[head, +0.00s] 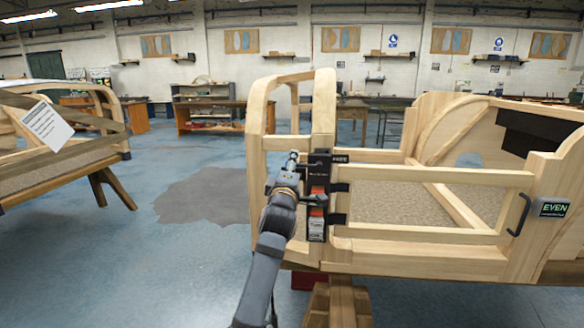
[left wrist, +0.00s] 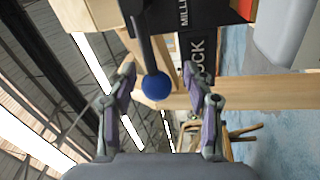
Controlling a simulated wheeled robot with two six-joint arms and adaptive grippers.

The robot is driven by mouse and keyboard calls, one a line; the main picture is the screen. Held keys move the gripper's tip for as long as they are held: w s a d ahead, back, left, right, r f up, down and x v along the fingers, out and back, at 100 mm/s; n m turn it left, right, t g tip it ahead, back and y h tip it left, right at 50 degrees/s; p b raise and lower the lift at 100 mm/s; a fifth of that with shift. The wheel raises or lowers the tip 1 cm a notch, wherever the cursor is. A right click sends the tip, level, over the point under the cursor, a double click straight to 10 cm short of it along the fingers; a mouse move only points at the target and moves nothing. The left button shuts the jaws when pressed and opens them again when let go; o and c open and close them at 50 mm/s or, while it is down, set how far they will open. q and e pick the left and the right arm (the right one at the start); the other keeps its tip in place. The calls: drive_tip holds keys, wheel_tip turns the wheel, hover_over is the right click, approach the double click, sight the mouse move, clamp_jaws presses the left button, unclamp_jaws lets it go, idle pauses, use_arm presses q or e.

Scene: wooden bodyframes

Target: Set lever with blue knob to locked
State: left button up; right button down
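The blue knob (left wrist: 156,86) is a round ball on the end of a dark lever (left wrist: 144,40) in the left wrist view. The lever comes out of a black box (left wrist: 190,14) at the top of that view. My left gripper (left wrist: 159,72) is open, with one finger on each side of the knob and visible gaps between. In the head view my left gripper (head: 293,160) is at the upper part of a black panel (head: 318,172) on the wooden bodyframe (head: 325,110). The knob cannot be made out there. My right gripper is not in view.
A black label with partly visible letters "OCK" (left wrist: 194,62) sits beside the lever. The frame has a black handle (head: 518,214) and an "EVEN" sign (head: 549,207) at right. Another wooden frame (head: 60,170) stands at left. Open blue floor (head: 180,260) lies between.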

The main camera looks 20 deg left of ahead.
use_arm(q)
drive_tip(key=v, duration=0.7)
drive_tip(key=shift+s, duration=0.25)
drive_tip(key=shift+d, duration=0.1)
